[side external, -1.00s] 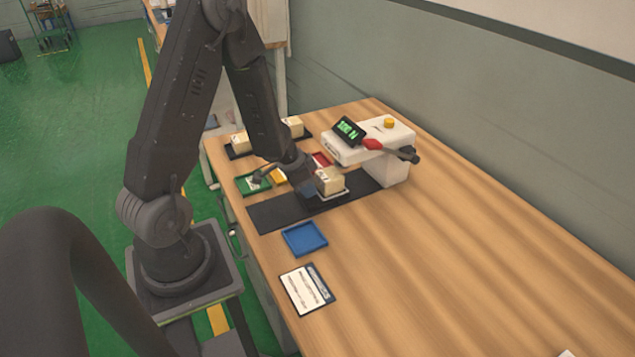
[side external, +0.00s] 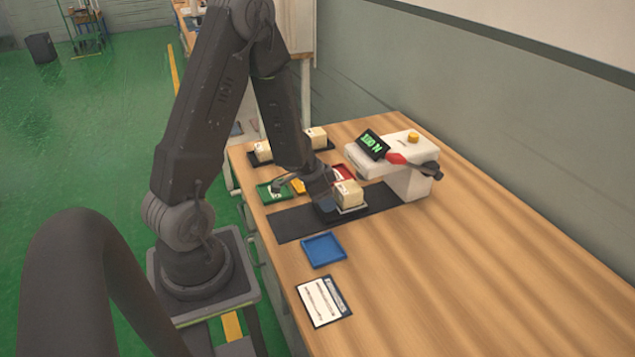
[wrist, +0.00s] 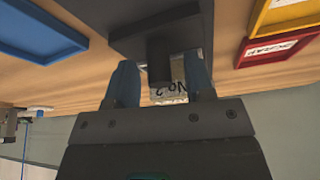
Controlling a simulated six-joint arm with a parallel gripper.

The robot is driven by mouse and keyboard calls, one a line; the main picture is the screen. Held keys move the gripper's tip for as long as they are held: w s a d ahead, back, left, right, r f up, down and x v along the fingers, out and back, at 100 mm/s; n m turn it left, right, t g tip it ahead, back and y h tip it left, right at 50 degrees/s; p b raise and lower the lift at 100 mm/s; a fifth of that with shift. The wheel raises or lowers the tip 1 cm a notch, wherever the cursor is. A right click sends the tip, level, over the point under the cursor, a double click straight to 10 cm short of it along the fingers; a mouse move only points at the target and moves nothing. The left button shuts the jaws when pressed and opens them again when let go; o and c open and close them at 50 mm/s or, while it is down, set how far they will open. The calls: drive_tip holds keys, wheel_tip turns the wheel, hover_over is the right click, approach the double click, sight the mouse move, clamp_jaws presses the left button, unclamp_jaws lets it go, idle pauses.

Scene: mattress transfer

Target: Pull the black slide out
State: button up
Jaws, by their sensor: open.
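The black slide (side external: 327,215) sits on a long dark base strip (side external: 291,225) in front of the white press. A pale block (side external: 348,192) rests on a light plate at the slide's press side. My gripper (side external: 317,196) is low over the slide, beside the block. In the wrist view, my gripper's blue fingers (wrist: 159,88) are open, one on each side of a black upright handle (wrist: 158,62) on the slide. The block, marked "No.2" (wrist: 180,87), shows behind the handle. Whether the fingers touch the handle cannot be told.
A blue tray (side external: 323,263) and a printed card (side external: 324,301) lie in front. Green (side external: 273,193), yellow and red (side external: 342,172) trays and more blocks stand behind. The right bench is clear.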

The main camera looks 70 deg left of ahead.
drive_tip(key=v, duration=1.3)
drive_tip(key=shift+r, duration=0.3)
drive_tip(key=shift+w, duration=0.3)
drive_tip(key=shift+c, duration=1.3)
drive_tip(key=w+m+g, duration=0.1)
drive_tip(key=w+d+m+g, duration=0.1)
drive_tip(key=w+m, duration=0.1)
drive_tip(key=shift+w+d+r+g, duration=0.1)
drive_tip(key=shift+d+r+g, duration=0.15)
drive_tip(key=shift+g, duration=0.15)
drive_tip(key=shift+m+g+y, duration=0.4)
drive_tip(key=shift+m+g, duration=0.4)
drive_tip(key=shift+g, duration=0.1)
drive_tip(key=f, duration=0.4)
drive_tip(key=w+f, duration=0.1)
drive_tip(key=f, duration=0.8)
drive_tip(key=shift+w+a+f, duration=0.2)
drive_tip(key=shift+a+f, duration=0.1)
drive_tip(key=shift+f, duration=0.05)
